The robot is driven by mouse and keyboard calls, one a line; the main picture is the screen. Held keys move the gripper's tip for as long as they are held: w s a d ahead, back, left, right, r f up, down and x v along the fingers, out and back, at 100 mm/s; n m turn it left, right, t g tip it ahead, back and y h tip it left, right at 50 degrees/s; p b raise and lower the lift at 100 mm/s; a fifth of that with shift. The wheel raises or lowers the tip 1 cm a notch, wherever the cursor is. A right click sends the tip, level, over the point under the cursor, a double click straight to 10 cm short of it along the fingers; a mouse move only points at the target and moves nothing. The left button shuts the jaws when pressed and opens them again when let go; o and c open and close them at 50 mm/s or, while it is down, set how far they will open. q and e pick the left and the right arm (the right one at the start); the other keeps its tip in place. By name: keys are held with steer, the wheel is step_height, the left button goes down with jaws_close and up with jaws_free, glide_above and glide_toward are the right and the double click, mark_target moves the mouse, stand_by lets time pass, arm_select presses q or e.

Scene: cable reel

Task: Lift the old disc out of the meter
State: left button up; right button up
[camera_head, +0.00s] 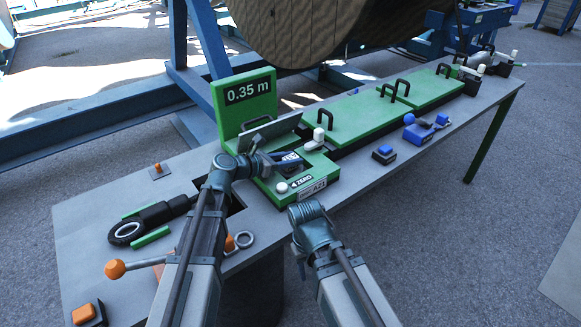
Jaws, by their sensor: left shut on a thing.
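The green meter (320,172) stands on the grey bench, with a 0.35 m display board (247,93), a ZERO label and a disc label reading A21. A grey plate (270,131) stands tilted in front of the board. My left gripper (284,162) reaches over the meter from the left, with its fingers low at the open part. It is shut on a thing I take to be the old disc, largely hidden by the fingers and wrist. My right gripper (309,213) is in front of the meter, apart from it; its fingers are hidden.
A black ring-ended tool (128,231) lies between green strips at the left. Green lids (352,116) run along the bench to the right. A big wooden reel (300,30) stands behind.

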mark_target(289, 157)
arm_select(q)
jaws_close()
steer(key=shift+r, duration=0.15)
steer(key=shift+r+p, duration=0.6)
steer(key=shift+p, duration=0.1)
steer(key=r+p, duration=0.2)
steer(key=shift+s+a+r+p, duration=0.15)
steer(key=shift+a+r+p, duration=0.05)
steer(key=shift+r+p, duration=0.15)
steer(key=s+a, duration=0.7)
steer(key=a, duration=0.6)
steer(key=shift+s+a+r+p, duration=0.15)
steer(key=shift+a+r+p, duration=0.2)
steer(key=shift+r+p, duration=0.1)
